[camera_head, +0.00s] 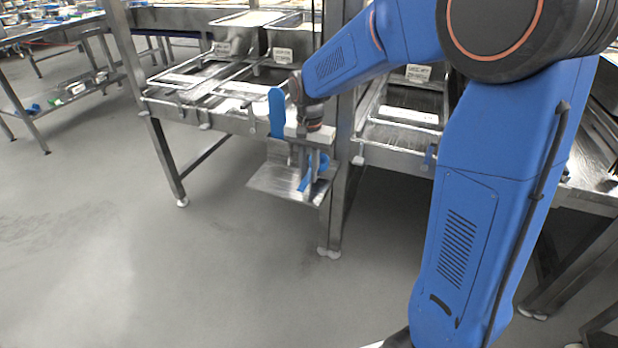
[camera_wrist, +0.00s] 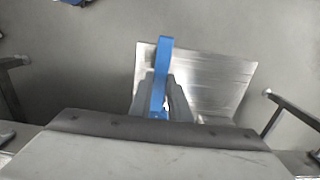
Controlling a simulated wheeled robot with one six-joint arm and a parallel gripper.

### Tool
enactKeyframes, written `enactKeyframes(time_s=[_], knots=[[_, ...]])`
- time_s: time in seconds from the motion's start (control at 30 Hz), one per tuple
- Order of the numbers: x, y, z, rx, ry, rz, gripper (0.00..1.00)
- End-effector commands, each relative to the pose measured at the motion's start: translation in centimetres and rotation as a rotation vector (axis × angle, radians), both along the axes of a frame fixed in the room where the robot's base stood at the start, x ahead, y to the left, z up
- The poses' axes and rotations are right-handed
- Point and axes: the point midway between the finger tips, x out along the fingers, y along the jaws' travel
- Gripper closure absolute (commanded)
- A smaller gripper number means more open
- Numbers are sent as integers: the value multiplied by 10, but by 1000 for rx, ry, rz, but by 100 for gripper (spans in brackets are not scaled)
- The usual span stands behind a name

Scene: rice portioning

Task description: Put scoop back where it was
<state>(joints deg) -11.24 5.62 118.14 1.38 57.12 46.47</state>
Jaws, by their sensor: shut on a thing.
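The scoop (camera_head: 318,172) shows mainly as a blue part at my gripper, below the front edge of the metal table. In the wrist view the blue handle (camera_wrist: 162,62) runs upright between the fingers. My gripper (camera_wrist: 160,100) is shut on this handle and points down; the head view shows it (camera_head: 307,172) by the table leg. I cannot tell whether the scoop touches the plate. The scoop's bowl is not clearly visible.
The metal table's leg (camera_head: 337,215) stands close to the right of my gripper. Metal trays (camera_head: 240,80) with labels sit above on the table. Another table (camera_head: 70,95) stands at the far left. The grey floor (camera_head: 130,240) at the left is clear.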

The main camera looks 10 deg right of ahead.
Motion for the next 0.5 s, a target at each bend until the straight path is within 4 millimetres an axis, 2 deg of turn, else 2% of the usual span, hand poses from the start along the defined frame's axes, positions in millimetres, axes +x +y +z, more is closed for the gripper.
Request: enactKeyframes(time_s=[0.1,0.2,0.5], knots=[[0,0,-17,0,1,0,100],[0,0,-25,0,3,0,100],[0,0,-27,1,1,0,100]])
